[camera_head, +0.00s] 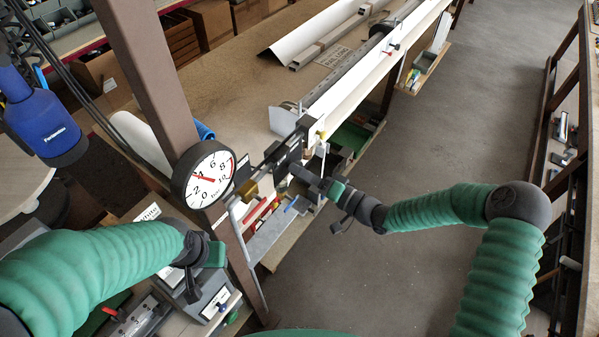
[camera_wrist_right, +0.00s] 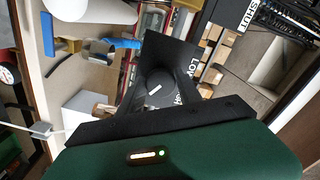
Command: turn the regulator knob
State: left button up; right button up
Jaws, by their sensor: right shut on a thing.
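The regulator knob (camera_wrist_right: 156,88) is dark and round with a white mark. It sits on a black plate (camera_wrist_right: 172,52) with white lettering that partly reads "LOW". My right gripper (camera_wrist_right: 158,98) is shut on the knob, a finger to each side. In the head view my right gripper (camera_head: 297,170) reaches in from the right to the dark regulator (camera_head: 289,155) and hides the knob. A round white gauge (camera_head: 203,174) with red needles is left of it on the post.
A brown post (camera_head: 150,75) stands just left of the regulator. A long white profile (camera_head: 375,65) runs along the bench behind it. A blue bottle (camera_head: 42,120) hangs at the left. Open grey floor (camera_head: 440,130) lies to the right.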

jog(key=shift+d+f, duration=0.2)
jog(key=shift+d, duration=0.05)
jog(key=o, duration=1.1)
jog(key=shift+c, duration=0.2)
jog(key=shift+o, duration=1.3)
jog(key=shift+d, duration=0.1)
jog(key=shift+d+r, duration=0.1)
jog(key=shift+d, duration=0.25)
